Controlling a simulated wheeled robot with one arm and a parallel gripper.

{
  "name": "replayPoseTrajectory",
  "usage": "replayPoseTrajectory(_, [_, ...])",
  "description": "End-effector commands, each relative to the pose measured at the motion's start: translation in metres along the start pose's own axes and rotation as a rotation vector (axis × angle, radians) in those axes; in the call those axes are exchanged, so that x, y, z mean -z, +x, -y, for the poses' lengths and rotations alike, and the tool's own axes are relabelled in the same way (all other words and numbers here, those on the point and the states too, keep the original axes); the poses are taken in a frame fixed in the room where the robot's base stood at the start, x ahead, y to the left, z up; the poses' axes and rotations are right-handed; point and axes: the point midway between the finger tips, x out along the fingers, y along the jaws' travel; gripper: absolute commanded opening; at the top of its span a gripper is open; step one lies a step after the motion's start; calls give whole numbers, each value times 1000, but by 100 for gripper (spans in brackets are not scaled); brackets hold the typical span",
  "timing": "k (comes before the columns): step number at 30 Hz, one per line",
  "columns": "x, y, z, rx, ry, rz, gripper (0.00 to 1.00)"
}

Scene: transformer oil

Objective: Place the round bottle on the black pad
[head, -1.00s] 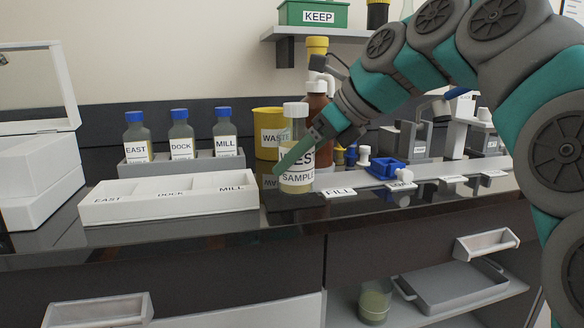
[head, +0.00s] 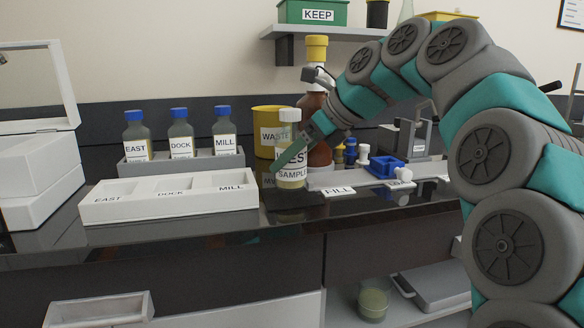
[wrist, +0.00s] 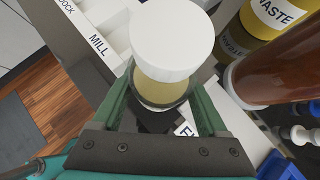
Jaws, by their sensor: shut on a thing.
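I cannot tell if the base touches the counter.
A yellow WASTE container (head: 267,125) and a tall brown bottle (head: 317,110) stand close behind. The white three-part tray (head: 170,208) and a rack of blue-capped bottles (head: 185,160) are left. The FILL label (head: 339,191) and small blue fixtures (head: 385,168) are right.

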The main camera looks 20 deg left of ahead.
Motion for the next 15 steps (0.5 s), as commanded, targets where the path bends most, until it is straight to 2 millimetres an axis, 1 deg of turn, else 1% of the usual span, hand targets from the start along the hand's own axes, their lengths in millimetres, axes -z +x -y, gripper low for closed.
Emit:
replayPoseTrajectory(6, [13,12,-1,-1,-1,1,0])
replayPoseTrajectory(14, [15,15,-1,1,-1,1,0])
replayPoseTrajectory(15, [16,15,0,1,-1,0,78])
